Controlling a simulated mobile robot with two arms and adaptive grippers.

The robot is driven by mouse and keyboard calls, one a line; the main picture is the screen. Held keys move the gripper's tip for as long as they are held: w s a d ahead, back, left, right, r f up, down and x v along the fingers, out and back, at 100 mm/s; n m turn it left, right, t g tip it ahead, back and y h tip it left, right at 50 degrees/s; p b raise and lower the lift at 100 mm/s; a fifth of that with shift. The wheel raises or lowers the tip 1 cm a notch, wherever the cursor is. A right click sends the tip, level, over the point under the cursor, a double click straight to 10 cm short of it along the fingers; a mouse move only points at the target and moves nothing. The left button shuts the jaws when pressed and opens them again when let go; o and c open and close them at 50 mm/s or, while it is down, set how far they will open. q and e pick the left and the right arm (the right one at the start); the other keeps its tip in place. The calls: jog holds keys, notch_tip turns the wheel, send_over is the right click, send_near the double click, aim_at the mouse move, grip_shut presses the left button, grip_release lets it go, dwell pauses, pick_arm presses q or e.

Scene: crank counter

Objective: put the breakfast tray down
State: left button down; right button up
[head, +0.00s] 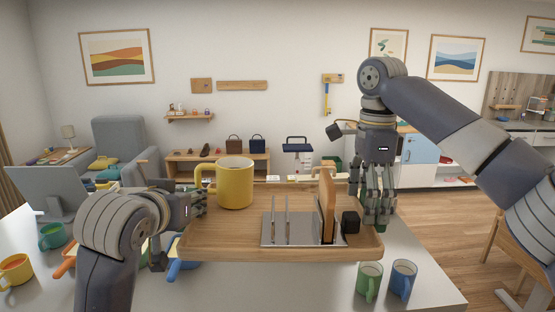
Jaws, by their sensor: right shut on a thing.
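The wooden breakfast tray (215,245) is level in front of me and seems to be above the white counter (425,285); its underside is hidden. On it stand a yellow mug (235,185) at the left, a metal toast rack (275,240) with one slice of toast (326,205), and a small black cube (350,222). My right gripper (376,212) points down at the tray's right end and is shut on it. My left gripper (200,205) is at the tray's left end beside the yellow mug; its fingertips are too unclear to tell its grip.
A yellow mug (15,270), a teal mug (52,236) and a grey screen (48,190) are at the left. Orange and blue items lie partly hidden near my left arm.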

aim_at(359, 199)
pick_arm(q)
jog(key=shift+w+d, duration=0.1)
jog(key=shift+d, duration=0.1)
pick_arm(e)
jog(key=shift+w+a, duration=0.1)
pick_arm(q)
jog(key=shift+w+f, duration=0.8)
jog(key=shift+w, duration=0.2)
jog(key=shift+w+f, duration=0.75)
jog(key=shift+w, duration=0.2)
pick_arm(e)
jog(key=shift+w+f, duration=0.75)
jog(key=shift+w, duration=0.25)
jog(key=shift+w+f, duration=0.75)
jog(key=shift+w, duration=0.25)
pick_arm(q)
jog(key=shift+s, duration=0.1)
pick_arm(e)
jog(key=shift+s+r, duration=0.1)
